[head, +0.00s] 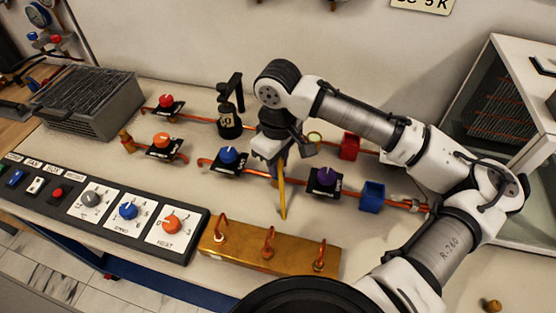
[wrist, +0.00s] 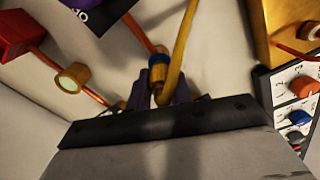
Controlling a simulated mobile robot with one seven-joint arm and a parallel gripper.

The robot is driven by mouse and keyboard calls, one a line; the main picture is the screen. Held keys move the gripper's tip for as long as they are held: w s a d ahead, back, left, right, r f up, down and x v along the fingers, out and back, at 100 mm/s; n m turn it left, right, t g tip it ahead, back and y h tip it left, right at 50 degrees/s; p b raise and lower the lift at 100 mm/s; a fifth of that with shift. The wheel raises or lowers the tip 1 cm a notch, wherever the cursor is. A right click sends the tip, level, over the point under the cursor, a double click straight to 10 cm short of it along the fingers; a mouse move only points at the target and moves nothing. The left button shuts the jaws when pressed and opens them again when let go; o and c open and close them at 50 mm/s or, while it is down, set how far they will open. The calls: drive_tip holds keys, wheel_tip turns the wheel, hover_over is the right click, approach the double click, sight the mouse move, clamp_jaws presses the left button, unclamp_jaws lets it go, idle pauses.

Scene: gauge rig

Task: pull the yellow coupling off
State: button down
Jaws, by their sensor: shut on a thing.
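My gripper (head: 275,166) reaches down over the pipes in the middle of the bench in the head view. In the wrist view its fingers (wrist: 168,94) are shut on the yellow coupling (wrist: 157,76), which has a blue band near its top. A copper pipe (wrist: 138,32) runs up to the coupling's banded end and appears to touch it; I cannot tell whether it is still seated. A yellow hose (wrist: 181,35) bends away from the coupling; it hangs beside the pipe line in the head view (head: 282,195). The coupling itself is hidden by my gripper there.
A blue-knob valve (head: 229,157) and a purple-knob valve (head: 324,179) flank my gripper. A black gauge post (head: 229,122) stands behind left. A red box (head: 350,146), a blue box (head: 372,197) and a brass block (head: 270,254) with copper stubs are close by.

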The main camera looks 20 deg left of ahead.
drive_tip(key=shift+r+p, duration=2.05)
drive_tip(key=shift+r, duration=0.3)
